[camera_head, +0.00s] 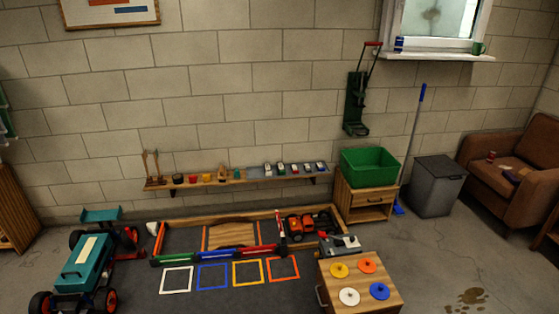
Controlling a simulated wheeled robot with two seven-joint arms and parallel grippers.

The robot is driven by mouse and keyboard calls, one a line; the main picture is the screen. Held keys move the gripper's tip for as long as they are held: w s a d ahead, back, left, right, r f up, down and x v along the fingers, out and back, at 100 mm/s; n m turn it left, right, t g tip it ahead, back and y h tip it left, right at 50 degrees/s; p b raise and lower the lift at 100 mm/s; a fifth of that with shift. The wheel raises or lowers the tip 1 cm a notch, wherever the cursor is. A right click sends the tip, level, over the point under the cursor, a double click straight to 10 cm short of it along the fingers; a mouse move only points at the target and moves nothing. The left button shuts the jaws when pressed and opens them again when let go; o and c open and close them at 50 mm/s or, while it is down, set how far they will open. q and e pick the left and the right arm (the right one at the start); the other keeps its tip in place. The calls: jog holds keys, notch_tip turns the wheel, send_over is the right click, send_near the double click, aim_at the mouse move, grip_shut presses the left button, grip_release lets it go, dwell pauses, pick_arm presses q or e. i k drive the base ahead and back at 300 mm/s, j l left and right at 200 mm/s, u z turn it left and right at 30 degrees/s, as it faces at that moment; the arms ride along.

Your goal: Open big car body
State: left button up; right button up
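A big car with a teal body (84,263) and black tyres with red hubs stands on the floor at the lower left. A pale stripe runs along the top of its body, and a teal rear wing (101,214) rises at its far end. The body looks closed over the chassis. The car's near end is close to the picture's bottom edge. Neither of my grippers shows in the head view.
A low-walled play area with coloured squares (212,276) and an orange vehicle (300,226) lies right of the car. A wooden cabinet with coloured discs (337,297) stands at the front right. A green crate (369,166) and grey bin (436,186) are farther back. Floor at right is mostly clear.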

aim_at(82, 271)
jog(key=i+j+z, duration=0.1)
jog(key=i, duration=0.4)
jog(key=i+j+z, duration=0.1)
jog(key=i+j, duration=0.25)
jog(key=i, duration=0.15)
jog(key=i+j, duration=0.25)
jog(key=i, duration=0.25)
jog(key=i+j+z, duration=0.15)
jog(key=i, duration=0.35)
jog(key=j+u, duration=0.1)
jog(key=u, duration=2.05)
